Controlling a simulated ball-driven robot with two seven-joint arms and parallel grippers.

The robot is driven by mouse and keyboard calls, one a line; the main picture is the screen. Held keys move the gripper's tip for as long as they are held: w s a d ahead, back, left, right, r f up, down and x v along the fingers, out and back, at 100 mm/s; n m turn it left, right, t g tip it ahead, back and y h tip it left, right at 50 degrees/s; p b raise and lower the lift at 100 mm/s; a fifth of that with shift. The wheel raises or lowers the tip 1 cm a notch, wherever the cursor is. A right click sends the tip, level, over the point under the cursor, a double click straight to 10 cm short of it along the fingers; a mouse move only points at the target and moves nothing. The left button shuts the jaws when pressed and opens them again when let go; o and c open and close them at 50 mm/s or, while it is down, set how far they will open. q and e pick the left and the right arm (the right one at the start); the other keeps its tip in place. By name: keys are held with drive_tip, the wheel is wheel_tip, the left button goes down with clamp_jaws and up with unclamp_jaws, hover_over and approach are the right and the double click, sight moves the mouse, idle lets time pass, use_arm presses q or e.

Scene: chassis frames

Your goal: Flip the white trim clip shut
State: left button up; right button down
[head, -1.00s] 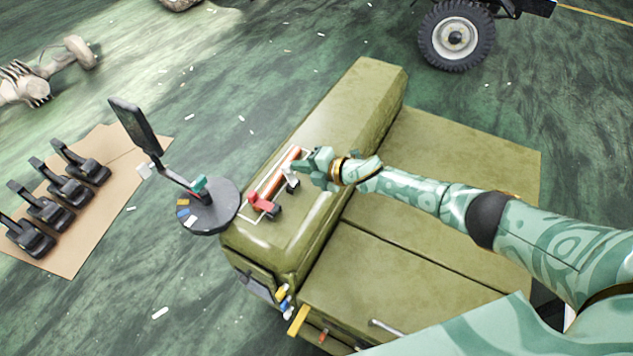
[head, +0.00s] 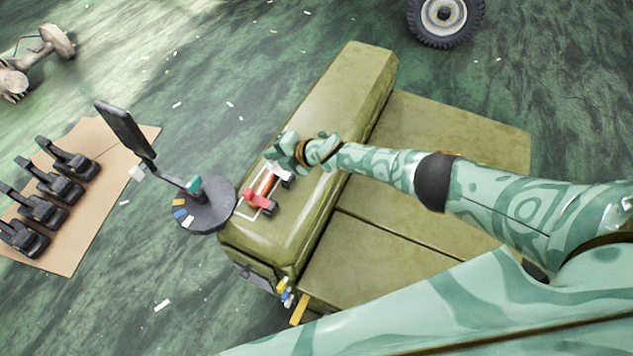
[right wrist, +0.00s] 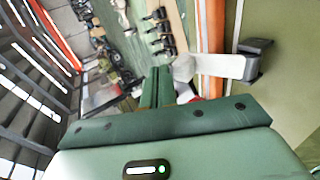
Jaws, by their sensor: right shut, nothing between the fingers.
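The white trim clip (head: 281,170) sits on the olive cab top, with a dark hinge block (right wrist: 255,58) at one end. In the right wrist view its white arm (right wrist: 222,66) reaches from that block across the orange rod (right wrist: 211,30). I cannot tell whether it is latched. My right gripper (head: 275,153) is shut and empty at the far end of the rod, close to the clip's free end. Its fingers (right wrist: 157,86) lie just left of that end in the wrist view; contact is unclear. My left gripper is not in view.
A red clip (head: 258,198) sits at the rod's near end. A round dark stand (head: 206,212) with an upright black panel (head: 124,128) is left of the cab. Several black parts lie on a cardboard sheet (head: 88,222). The olive rear deck (head: 455,135) is bare.

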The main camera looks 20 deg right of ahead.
drive_tip(key=shift+b+x, duration=0.85)
drive_tip(key=shift+x, duration=0.45)
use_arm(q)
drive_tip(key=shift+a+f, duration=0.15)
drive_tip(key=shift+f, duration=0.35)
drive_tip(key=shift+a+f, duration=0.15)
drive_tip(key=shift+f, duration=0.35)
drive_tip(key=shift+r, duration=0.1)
use_arm(e)
drive_tip(key=shift+s+d+r, duration=0.1)
drive_tip(key=shift+r, duration=0.05)
use_arm(q)
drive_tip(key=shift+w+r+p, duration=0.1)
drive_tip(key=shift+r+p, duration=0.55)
drive_tip(key=shift+p, duration=0.2)
use_arm(e)
drive_tip(key=shift+r, duration=0.7)
drive_tip(key=shift+r, duration=0.25)
use_arm(q)
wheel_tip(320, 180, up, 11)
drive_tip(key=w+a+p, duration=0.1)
drive_tip(key=p, duration=1)
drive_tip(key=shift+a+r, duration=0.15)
use_arm(e)
wheel_tip(320, 180, up, 13)
drive_tip(key=shift+r, duration=0.2)
